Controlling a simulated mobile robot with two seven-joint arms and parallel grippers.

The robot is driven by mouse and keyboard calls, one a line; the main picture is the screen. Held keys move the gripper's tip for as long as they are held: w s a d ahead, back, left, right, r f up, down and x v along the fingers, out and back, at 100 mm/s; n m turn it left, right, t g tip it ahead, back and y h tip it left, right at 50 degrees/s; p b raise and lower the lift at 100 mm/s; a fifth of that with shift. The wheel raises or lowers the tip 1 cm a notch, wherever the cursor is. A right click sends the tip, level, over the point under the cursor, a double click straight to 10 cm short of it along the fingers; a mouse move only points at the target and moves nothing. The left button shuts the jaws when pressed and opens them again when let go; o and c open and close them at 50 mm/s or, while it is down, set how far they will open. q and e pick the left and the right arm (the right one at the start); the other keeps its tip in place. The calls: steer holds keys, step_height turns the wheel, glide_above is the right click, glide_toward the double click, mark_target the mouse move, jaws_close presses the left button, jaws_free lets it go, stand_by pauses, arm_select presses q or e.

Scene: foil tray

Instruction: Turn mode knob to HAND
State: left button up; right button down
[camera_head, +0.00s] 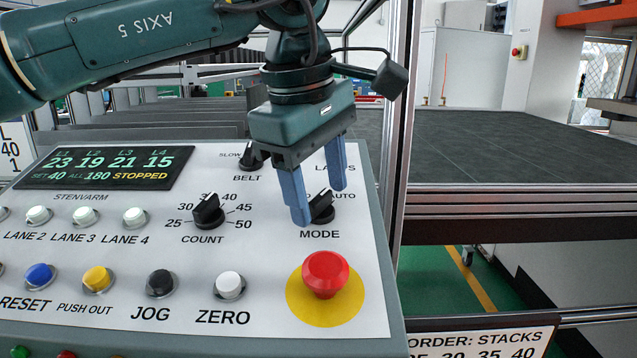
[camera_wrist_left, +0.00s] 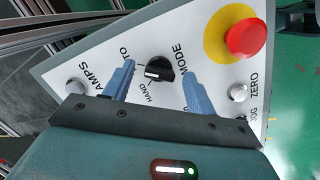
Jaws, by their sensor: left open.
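The mode knob (camera_head: 323,207) is a black rotary knob above the MODE label on the sloped control panel (camera_head: 362,262). In the left wrist view the knob (camera_wrist_left: 160,69) lies between the two blue fingertips, with HAND and AUTO labels on its left side. Its white pointer mark faces roughly left there, and I cannot tell exactly which label it points to. My left gripper (camera_head: 320,204) is open, fingers down, with one finger on each side of the knob; contact is not visible. In the head view the near finger hides the HAND label. My right gripper is not in view.
The red emergency button (camera_head: 325,273) on its yellow disc is just below the knob. The count knob (camera_head: 208,211) is to the left, and the belt knob (camera_head: 251,156) is behind the gripper. Several buttons line the lower panel. A metal post (camera_head: 397,120) stands close on the right.

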arm_select(q)
steer(key=shift+c, duration=0.6)
steer(key=c, duration=0.6)
steer(key=shift+c, duration=1.3)
